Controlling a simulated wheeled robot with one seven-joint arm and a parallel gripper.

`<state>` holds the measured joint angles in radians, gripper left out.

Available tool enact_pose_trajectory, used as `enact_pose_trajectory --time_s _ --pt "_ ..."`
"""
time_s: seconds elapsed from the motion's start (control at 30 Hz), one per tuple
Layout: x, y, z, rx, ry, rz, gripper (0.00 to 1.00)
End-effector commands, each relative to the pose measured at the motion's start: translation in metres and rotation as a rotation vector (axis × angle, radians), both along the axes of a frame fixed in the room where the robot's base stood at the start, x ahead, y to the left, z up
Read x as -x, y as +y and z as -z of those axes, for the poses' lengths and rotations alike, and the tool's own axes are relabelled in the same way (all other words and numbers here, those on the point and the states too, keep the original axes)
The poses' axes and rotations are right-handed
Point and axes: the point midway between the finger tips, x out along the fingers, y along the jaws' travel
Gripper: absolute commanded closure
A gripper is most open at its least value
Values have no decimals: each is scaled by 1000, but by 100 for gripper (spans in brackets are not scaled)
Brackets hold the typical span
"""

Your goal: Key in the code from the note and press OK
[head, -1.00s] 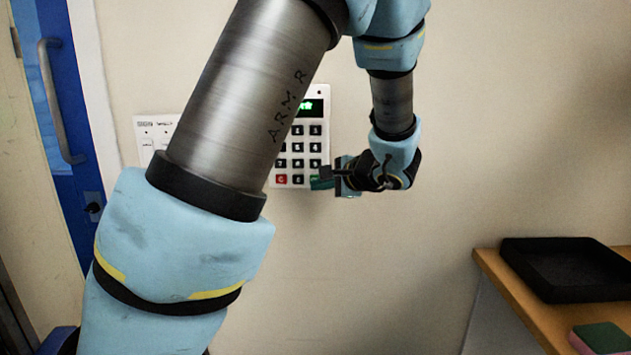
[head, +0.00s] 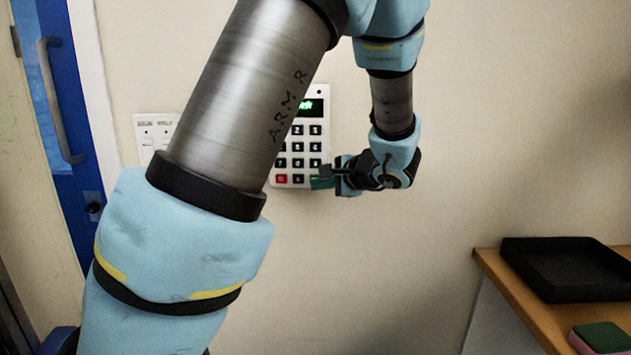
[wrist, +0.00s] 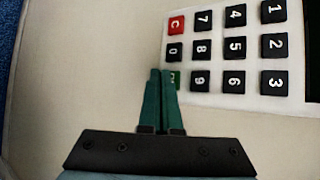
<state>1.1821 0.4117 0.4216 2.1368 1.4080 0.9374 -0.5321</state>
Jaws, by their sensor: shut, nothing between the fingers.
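The white keypad (head: 326,130) is fixed to the wall, partly hidden by my arm in the head view. Its lit display (head: 313,107) shows green characters, too small and partly covered to read. In the wrist view the keypad (wrist: 205,98) appears turned sideways, with black number keys and a red C key (wrist: 176,25). The green OK key (wrist: 176,76) is partly hidden behind my fingertips. My gripper (wrist: 161,72) is shut and empty, its green fingers at the OK key's corner of the keypad; I cannot tell whether they touch it. No note is visible.
A white switch plate (head: 150,135) is on the wall left of the keypad. A blue door (head: 60,100) stands at the far left. A wooden table (head: 520,300) at lower right bears a black tray (head: 565,290) and a green and pink block (head: 600,337). The wall right of my gripper is clear.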

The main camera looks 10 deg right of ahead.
Motion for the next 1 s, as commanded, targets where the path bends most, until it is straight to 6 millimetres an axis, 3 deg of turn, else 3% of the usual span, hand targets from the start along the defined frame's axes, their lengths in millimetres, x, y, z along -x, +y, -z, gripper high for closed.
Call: enact_pose_trajectory --time_s 1.0 --pt "-11 -2 0 -1 0 -1 100"
